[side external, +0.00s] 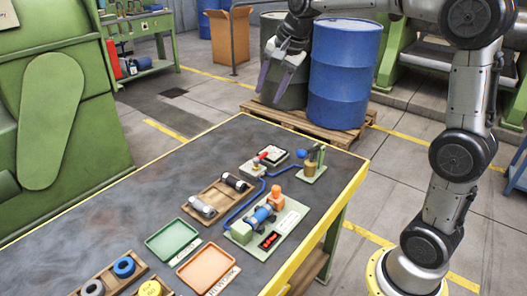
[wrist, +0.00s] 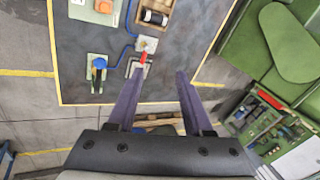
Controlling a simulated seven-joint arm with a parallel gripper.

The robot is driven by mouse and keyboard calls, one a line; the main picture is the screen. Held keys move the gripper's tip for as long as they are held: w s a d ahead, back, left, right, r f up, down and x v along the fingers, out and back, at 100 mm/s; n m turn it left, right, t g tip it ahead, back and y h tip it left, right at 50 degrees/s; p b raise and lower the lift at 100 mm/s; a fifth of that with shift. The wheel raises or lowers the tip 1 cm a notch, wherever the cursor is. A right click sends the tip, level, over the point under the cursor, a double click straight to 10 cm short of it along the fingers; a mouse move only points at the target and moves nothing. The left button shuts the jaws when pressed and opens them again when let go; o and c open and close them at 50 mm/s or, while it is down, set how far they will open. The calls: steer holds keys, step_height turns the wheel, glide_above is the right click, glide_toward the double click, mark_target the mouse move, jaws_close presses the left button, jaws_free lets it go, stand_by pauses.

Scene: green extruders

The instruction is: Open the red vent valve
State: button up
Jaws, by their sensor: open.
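The red vent valve handle (side external: 262,155) sits on a small grey fitting near the far end of the dark workbench. In the wrist view the red handle (wrist: 143,58) shows just beyond the tip of my left finger, apart from it as far as I can tell. My gripper (side external: 273,86) is raised above the bench's far end, its purple fingers pointing down. In the wrist view my gripper (wrist: 158,78) is open and empty, with bare dark bench between its fingertips.
A wooden tray (side external: 217,198), green tray (side external: 172,240), orange tray (side external: 207,269) and blue motor unit (side external: 260,217) stand nearer. Blue drum (side external: 344,75) stands behind the bench.

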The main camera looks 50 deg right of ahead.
steer(key=w+d+f+m+g, duration=0.1)
steer(key=w+d+f+m, duration=0.1)
steer(key=w+d+f, duration=0.6)
steer(key=g, duration=0.2)
glide_toward(263, 155)
steer(key=shift+m, duration=0.4)
steer(key=f, duration=0.2)
steer(key=w+f, duration=0.1)
steer(key=f, duration=0.5)
steer(key=shift+w+d+f, duration=0.1)
steer(key=shift+w+d, duration=0.1)
steer(key=shift+c, duration=0.3)
jaws_close()
